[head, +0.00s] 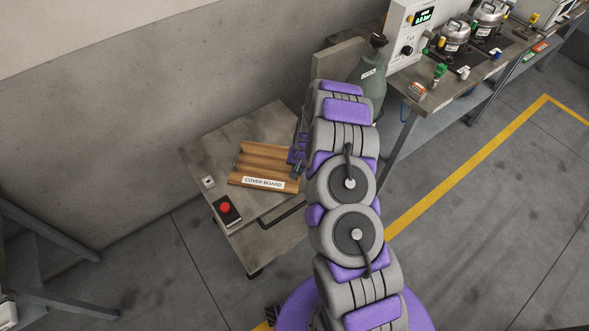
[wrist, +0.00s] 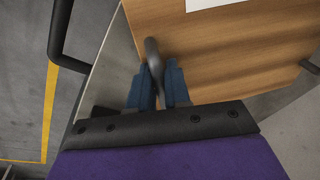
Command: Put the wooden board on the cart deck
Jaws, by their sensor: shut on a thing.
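The wooden board (head: 265,158), with a white "COVER BOARD" label, lies flat over the deck of the grey cart (head: 205,147). Whether it rests fully on the deck or hangs just above it, I cannot tell. My gripper (head: 297,157) is at the board's right end, partly hidden by my arm. In the wrist view, the blue fingers of my gripper (wrist: 165,80) are shut on a dark curved handle (wrist: 152,52) at the edge of the board (wrist: 225,50). Bare grey deck (wrist: 112,62) shows beside the board there.
The cart carries a red button box (head: 226,208) and a black push handle (head: 283,212). A green gas cylinder (head: 368,72) and a workbench (head: 430,97) with gauges and pots stand at the right. A grey metal frame (head: 45,233) is at the left. Open floor lies right of my arm.

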